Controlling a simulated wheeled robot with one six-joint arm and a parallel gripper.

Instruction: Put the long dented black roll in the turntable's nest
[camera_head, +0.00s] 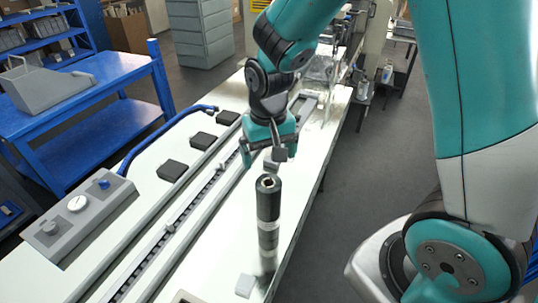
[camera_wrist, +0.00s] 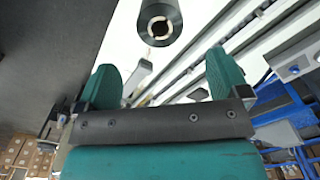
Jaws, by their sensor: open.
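A long black roll (camera_head: 268,205) stands upright on the white bench, with greyer, shinier bands on its lower part. Its open ring-shaped top end faces up, and I cannot make out a dent. In the wrist view the roll's hollow end (camera_wrist: 160,22) shows at the top, beyond the fingertips. My gripper (camera_head: 268,155) is open and points down, above and behind the roll in the head view. In the wrist view its two teal fingers (camera_wrist: 162,72) are spread apart, with no roll between them. I cannot pick out the turntable's nest.
A small grey block (camera_head: 245,286) is near the roll's foot. A long rail (camera_head: 190,205) runs along the bench, with dark square pads (camera_head: 172,170) beside it. A grey control box (camera_head: 80,215) with knobs sits left. A blue table (camera_head: 100,95) stands beyond. Dark floor lies right.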

